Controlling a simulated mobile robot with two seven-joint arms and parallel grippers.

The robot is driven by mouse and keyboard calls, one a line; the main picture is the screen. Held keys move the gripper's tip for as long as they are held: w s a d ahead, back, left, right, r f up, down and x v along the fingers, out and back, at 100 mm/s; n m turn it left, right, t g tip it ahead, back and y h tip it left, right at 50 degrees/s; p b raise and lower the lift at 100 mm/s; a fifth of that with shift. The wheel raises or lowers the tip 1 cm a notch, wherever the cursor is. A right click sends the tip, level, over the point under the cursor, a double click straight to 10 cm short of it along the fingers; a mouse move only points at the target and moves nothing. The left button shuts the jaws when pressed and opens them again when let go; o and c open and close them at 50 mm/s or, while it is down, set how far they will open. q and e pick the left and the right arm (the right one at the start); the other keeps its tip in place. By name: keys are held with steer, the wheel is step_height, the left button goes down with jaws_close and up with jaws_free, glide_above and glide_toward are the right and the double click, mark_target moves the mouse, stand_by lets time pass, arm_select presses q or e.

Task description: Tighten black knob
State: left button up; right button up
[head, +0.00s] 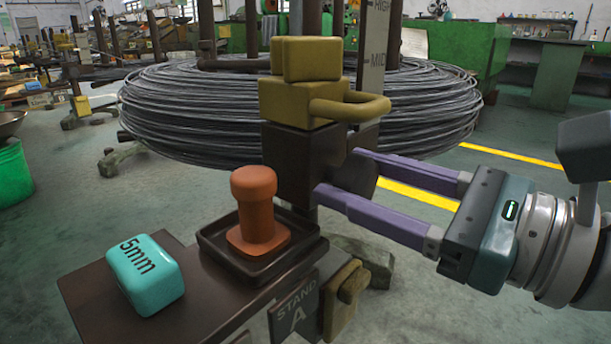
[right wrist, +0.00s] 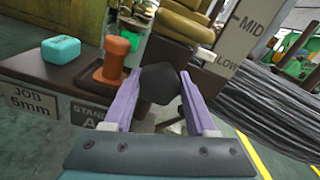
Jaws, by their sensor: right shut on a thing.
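The black knob (right wrist: 159,84) shows in the right wrist view as a dark faceted piece between the two purple fingers of my right gripper (right wrist: 158,92). In the head view the knob (head: 362,172) sits on the right side of a dark block under a yellow block with a loop handle (head: 345,108). My right gripper (head: 338,172) reaches in from the right, its fingers shut on the knob. The near finger and the block hide part of the knob. My left gripper is not in view.
An orange peg (head: 256,207) stands in a dark tray (head: 210,240) on a brown stand, beside a teal block marked 5mm (head: 146,276). A large wire coil (head: 180,105) lies behind. A gauge plate marked MID (head: 376,70) stands above. Floor at the right is clear.

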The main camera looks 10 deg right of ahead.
steer(key=c, duration=0.7)
steer(key=shift+c, duration=0.2)
